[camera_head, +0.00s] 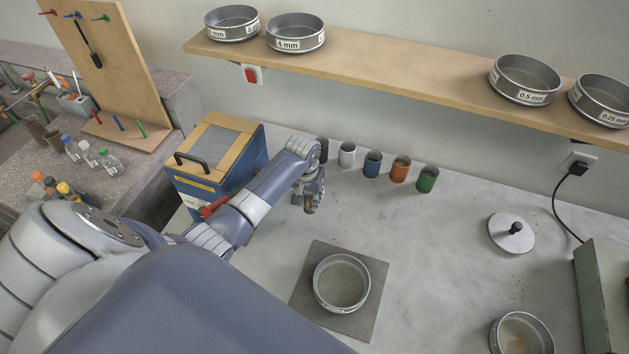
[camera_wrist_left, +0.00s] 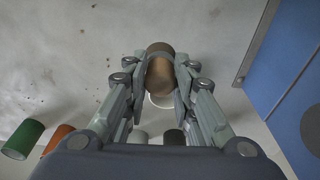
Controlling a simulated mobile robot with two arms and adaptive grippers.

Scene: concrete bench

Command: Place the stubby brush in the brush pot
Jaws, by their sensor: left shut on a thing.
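My left gripper (camera_head: 312,192) reaches over the bench from the left and is shut on a short brown cylindrical thing, which looks like the stubby brush (camera_head: 308,204). In the left wrist view the brush's rounded brown end (camera_wrist_left: 160,68) shows between the fingers, and a pale curved edge lies just below it. The brush is held above the bench. Several small pots stand in a row behind and to the right of the gripper: dark (camera_head: 322,150), white (camera_head: 347,155), blue (camera_head: 372,164), orange (camera_head: 400,169) and green (camera_head: 426,180). I cannot tell which is the brush pot.
A blue box with a wooden-framed top (camera_head: 196,180) stands left of the gripper. A sieve (camera_head: 317,291) rests on a dark mat (camera_head: 300,303) in front. A lid (camera_head: 511,232) and another sieve (camera_head: 497,340) lie right. A shelf (camera_head: 420,68) with sieves runs above.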

